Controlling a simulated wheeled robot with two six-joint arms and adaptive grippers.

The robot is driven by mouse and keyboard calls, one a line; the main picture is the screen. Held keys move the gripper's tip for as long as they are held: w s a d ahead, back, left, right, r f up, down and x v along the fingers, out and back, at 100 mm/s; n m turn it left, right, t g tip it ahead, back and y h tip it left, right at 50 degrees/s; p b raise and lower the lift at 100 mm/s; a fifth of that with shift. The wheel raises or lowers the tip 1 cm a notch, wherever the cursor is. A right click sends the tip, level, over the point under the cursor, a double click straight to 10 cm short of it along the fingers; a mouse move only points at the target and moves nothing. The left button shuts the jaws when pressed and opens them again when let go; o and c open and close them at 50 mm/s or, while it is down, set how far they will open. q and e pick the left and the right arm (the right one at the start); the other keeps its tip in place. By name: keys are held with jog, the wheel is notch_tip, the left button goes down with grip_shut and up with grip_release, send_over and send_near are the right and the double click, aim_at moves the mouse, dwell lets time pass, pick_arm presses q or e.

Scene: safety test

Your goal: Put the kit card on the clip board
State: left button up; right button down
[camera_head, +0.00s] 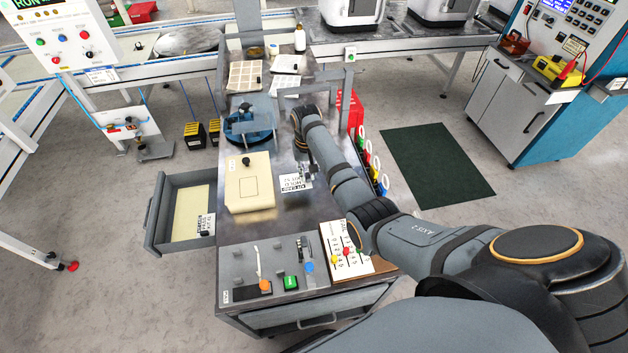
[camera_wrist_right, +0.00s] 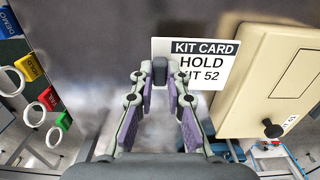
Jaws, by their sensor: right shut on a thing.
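The kit card (camera_head: 293,183) is white with a dark header and the words HOLD and KIT 52. It shows large in the right wrist view (camera_wrist_right: 216,82). My left gripper is not in view.
An open drawer (camera_head: 165,243) with a card inside sticks out left. A blue round fixture (camera_head: 247,133) stands behind the beige board. A panel with coloured knobs (camera_head: 342,262) lies at the front. Coloured tags with rings (camera_head: 376,172) hang along the right side.

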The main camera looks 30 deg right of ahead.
aim_at(314, 189)
jog(key=shift+d+f, duration=0.9)
jog(key=shift+f, duration=0.15)
jog(key=f, duration=0.4)
jog(key=shift+d, duration=0.35)
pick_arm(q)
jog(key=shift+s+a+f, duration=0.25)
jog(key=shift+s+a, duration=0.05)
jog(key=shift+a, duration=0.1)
pick_arm(e)
jog(key=shift+r, duration=0.1)
pick_arm(q)
jog(key=shift+b, duration=0.3)
pick_arm(e)
jog(key=c, duration=1.3)
grip_release()
jog(key=shift+c, duration=0.2)
